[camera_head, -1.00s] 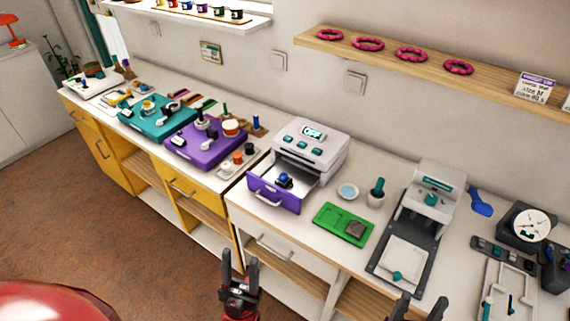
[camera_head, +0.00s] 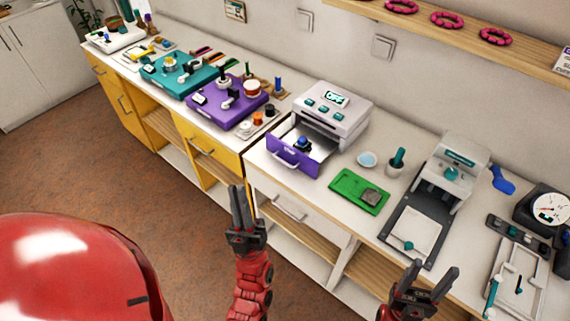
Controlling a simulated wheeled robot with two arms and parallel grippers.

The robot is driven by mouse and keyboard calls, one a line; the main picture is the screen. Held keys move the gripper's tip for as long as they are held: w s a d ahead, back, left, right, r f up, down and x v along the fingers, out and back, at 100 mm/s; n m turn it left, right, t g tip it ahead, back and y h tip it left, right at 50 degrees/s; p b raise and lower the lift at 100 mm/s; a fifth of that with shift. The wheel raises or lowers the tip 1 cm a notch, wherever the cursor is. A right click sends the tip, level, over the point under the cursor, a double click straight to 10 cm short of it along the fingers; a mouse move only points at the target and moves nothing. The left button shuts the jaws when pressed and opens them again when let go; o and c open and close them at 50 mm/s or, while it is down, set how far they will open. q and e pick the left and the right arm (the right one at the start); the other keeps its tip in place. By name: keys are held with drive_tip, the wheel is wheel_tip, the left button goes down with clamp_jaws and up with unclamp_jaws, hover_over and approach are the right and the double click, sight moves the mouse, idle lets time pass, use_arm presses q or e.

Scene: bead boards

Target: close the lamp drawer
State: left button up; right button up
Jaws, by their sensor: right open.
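The lamp drawer (camera_head: 283,158) has a purple front with a pale handle. It is pulled out of the white lamp unit (camera_head: 340,100), which has a small display and teal buttons on top. A dark blue object (camera_head: 302,143) sits inside the open drawer. My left gripper (camera_head: 241,188) points up in front of the counter, below and left of the drawer, apart from it. Its fingers appear close together, and I cannot tell whether they meet. My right gripper (camera_head: 434,276) is open and empty at the lower right, well away from the drawer.
A green tray (camera_head: 345,184) with a grey block, a blue dish (camera_head: 367,159) and a pot (camera_head: 395,163) stand right of the drawer. A dark press (camera_head: 425,220) is further right. A purple board (camera_head: 215,112) lies to the left. Floor shows left of my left arm.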

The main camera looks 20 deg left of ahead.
use_arm(q)
drive_tip(key=w+a+f+n+g, duration=0.1)
drive_tip(key=a+g, duration=0.1)
drive_tip(key=w+a+f+n+g+y, duration=0.1)
drive_tip(key=f+n+g, duration=0.1)
drive_tip(key=g, duration=0.1)
drive_tip(key=w+a+f+n+g+y, duration=0.1)
drive_tip(key=a+n+g, duration=0.1)
drive_tip(key=shift+w+a+f, duration=0.25)
drive_tip(key=shift+w+a, duration=0.05)
drive_tip(key=shift+w, duration=0.1)
clamp_jaws()
drive_tip(key=w+d+f+n+g+h, duration=0.1)
drive_tip(key=w+f+n+g+h, duration=0.4)
drive_tip(key=f, duration=1.1)
drive_tip(key=w+d+f+m+h, duration=0.1)
drive_tip(key=w+d+h, duration=0.5)
drive_tip(key=h, duration=0.1)
drive_tip(key=shift+t, duration=0.3)
drive_tip(key=w+a+f, duration=0.1)
drive_tip(key=w, duration=0.3)
drive_tip(key=w+a, duration=0.1)
drive_tip(key=w, duration=0.3)
drive_tip(key=w+f+p, duration=0.1)
drive_tip(key=w, duration=0.3)
drive_tip(key=shift+w+a+f, duration=0.1)
drive_tip(key=shift+a+f, duration=0.25)
drive_tip(key=shift+a, duration=0.05)
drive_tip(key=shift+w+d, duration=0.1)
drive_tip(key=shift+w, duration=0.25)
